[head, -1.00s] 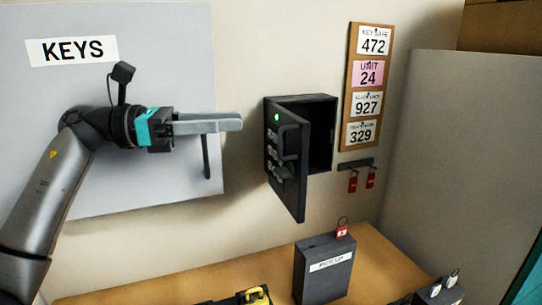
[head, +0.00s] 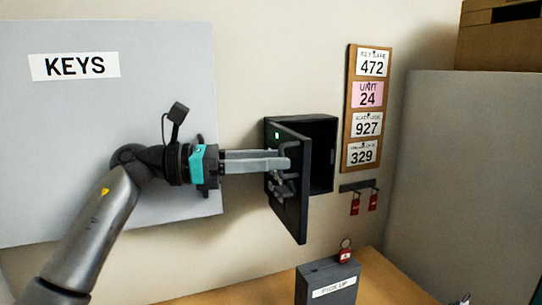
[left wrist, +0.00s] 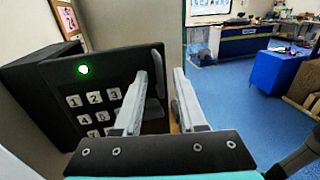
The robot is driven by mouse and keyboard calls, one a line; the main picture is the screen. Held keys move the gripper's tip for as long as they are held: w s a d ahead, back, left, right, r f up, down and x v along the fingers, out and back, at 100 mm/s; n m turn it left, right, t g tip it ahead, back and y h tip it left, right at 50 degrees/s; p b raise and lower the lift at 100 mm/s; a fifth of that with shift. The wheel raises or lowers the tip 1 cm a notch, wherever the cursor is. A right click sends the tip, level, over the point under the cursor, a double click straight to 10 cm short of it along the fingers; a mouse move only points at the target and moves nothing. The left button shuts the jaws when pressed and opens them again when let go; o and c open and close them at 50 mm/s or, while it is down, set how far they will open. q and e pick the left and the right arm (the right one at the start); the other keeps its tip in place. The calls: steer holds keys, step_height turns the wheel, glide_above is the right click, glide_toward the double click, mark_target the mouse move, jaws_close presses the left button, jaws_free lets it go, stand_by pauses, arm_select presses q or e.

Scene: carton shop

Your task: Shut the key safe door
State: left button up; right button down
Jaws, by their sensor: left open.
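The key safe (head: 322,155) is a dark box on the wall, with its dark interior showing. Its door (head: 300,215) stands open, swung out from the left side toward me. The door's front has a lit green light and a numbered keypad (left wrist: 92,112), seen in the left wrist view. A grey lever handle (left wrist: 154,108) is near its free edge. My left gripper (head: 288,158) is open at the door's front. In the left wrist view, one finger overlaps the keypad side and the other lies beyond the free edge. I cannot tell whether they touch the door.
A tag board (head: 365,110) and a rail with red key tags (head: 357,188) are right of the safe. A grey KEYS panel (head: 100,120) is behind my left arm. A dark PICK UP box (head: 328,283) stands on the wooden counter (head: 385,283) below.

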arm_select(q)
steer(key=shift+d, duration=0.2)
steer(key=shift+c, duration=0.2)
jaws_close()
stand_by(1.2)
